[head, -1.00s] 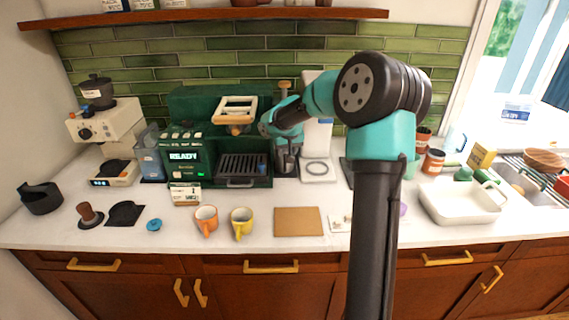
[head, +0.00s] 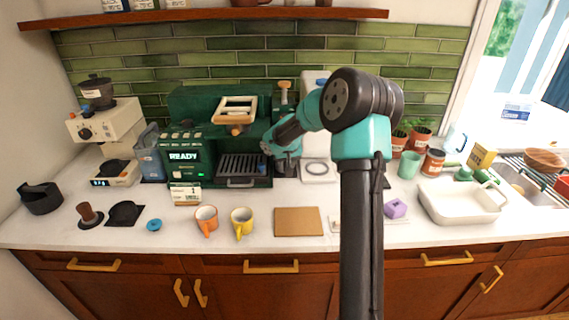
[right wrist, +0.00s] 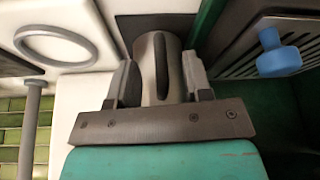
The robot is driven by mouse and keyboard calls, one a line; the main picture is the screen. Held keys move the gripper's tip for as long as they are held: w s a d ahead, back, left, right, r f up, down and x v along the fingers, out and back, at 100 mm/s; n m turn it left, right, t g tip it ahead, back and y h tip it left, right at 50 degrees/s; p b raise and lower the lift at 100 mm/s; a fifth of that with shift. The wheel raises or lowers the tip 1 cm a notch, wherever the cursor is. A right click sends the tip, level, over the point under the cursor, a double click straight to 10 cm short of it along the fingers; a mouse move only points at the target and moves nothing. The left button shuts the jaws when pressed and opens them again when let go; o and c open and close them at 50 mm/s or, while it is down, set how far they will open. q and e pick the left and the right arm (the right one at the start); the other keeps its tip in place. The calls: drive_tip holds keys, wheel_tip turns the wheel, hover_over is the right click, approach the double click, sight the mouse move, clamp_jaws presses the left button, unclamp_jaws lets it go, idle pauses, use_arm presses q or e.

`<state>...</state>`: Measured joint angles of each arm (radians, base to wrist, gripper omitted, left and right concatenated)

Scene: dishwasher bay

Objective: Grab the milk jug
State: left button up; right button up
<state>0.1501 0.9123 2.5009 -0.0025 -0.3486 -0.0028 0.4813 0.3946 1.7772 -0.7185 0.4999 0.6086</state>
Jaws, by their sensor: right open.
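The milk jug is a grey metal cylinder (right wrist: 147,55) with a dark upright strip, likely its handle, in the upper middle of the right wrist view. My right gripper (right wrist: 159,66) is open, with one finger on each side of the jug. The jug sits between the fingers, but I cannot tell whether they touch it. In the head view my right gripper (head: 285,166) is beside the right end of the green coffee machine (head: 187,157), and it largely hides the jug. My left gripper is not in view.
A white scale with a round ring (head: 318,171) stands close on the right. The drip tray (head: 240,166) is close on the left. An orange cup (head: 206,217), a yellow cup (head: 241,219) and a brown board (head: 298,222) lie in front. A white tray (head: 462,208) is further right.

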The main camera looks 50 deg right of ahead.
drive_tip(key=shift+w+d+f, duration=0.1)
drive_tip(key=shift+w+f, duration=0.1)
drive_tip(key=shift+f, duration=0.4)
drive_tip(key=shift+c, duration=0.4)
clamp_jaws()
